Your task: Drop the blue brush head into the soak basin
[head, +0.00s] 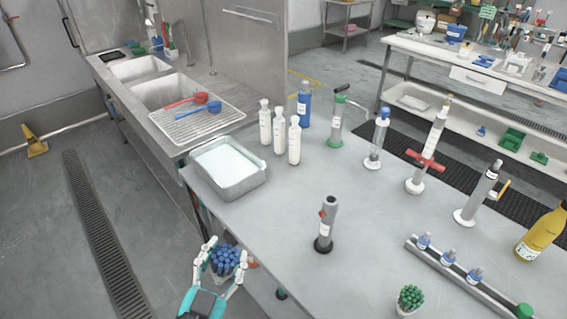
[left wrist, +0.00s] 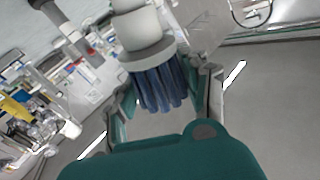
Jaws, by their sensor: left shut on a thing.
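The blue brush head (head: 225,263) is between the fingers of my left gripper (head: 226,258), which is shut on it just off the table's near left edge. In the left wrist view, the brush head (left wrist: 160,85) shows blue bristles under a pale grey collar, between both fingers (left wrist: 163,95). The soak basin (head: 243,187) is a rectangular metal tub with pale liquid, standing on the table's left corner. My gripper is apart from it, nearer the camera. My right gripper is not in view.
Three white bottles (head: 280,131) and a blue bottle (head: 304,103) stand behind the basin. A grey upright tool (head: 326,224) stands right of the gripper, and a green brush head (head: 410,298) at the front. The table between basin and grey tool is clear.

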